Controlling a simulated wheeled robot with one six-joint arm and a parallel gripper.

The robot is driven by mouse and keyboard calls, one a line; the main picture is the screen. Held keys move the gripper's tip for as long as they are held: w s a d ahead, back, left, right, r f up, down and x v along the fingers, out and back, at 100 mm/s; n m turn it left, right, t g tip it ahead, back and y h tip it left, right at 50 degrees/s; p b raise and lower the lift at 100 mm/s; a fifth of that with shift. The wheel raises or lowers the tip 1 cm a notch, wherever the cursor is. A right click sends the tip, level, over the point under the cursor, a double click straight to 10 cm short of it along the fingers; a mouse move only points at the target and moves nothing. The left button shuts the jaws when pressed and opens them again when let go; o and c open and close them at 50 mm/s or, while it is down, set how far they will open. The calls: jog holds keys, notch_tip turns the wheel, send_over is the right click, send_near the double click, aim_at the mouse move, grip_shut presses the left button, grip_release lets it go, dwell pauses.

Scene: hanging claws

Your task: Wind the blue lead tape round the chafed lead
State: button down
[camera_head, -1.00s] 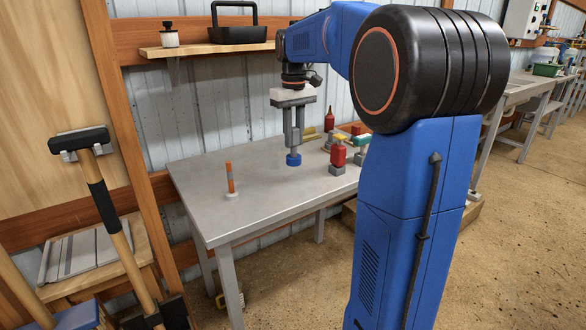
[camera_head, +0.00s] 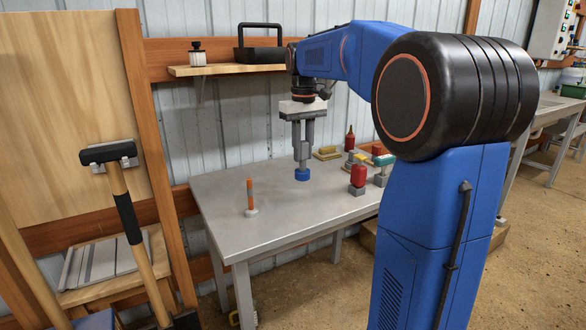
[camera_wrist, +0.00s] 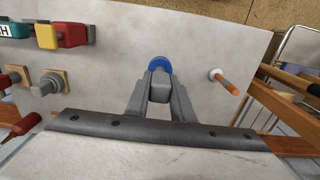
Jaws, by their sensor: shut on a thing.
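The blue lead tape (camera_head: 302,175), a short round roll, is between the fingertips of my gripper (camera_head: 302,163). My gripper is shut on it and points down, with the tape above the grey table. In the wrist view the tape (camera_wrist: 159,63) shows beyond the fingertips (camera_wrist: 158,84), which partly hide it. The chafed lead (camera_head: 250,194) appears to be the thin upright orange rod with a pale band, on a round white base. It stands left of the tape, apart from it. In the wrist view the lead (camera_wrist: 226,84) is to the right of my gripper.
The grey table (camera_head: 225,222) is clear around the lead. A shelf (camera_head: 215,70) with a black carrier (camera_head: 261,55) hangs behind.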

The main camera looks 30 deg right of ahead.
jog(key=a+r, duration=0.4)
jog(key=a, duration=0.4)
jog(key=shift+w+r, duration=0.3)
jog(key=shift+r, duration=0.05)
jog(key=shift+f, duration=0.15)
notch_tip(320, 180, down, 9)
dwell(0.6)
jog(key=shift+a, duration=0.25)
jog(key=shift+w+a, duration=0.2)
jog(key=shift+a, duration=1.6)
jog(key=shift+w+a, duration=0.1)
jog(key=shift+a, duration=0.4)
dwell(0.4)
jog(key=shift+d, duration=0.15)
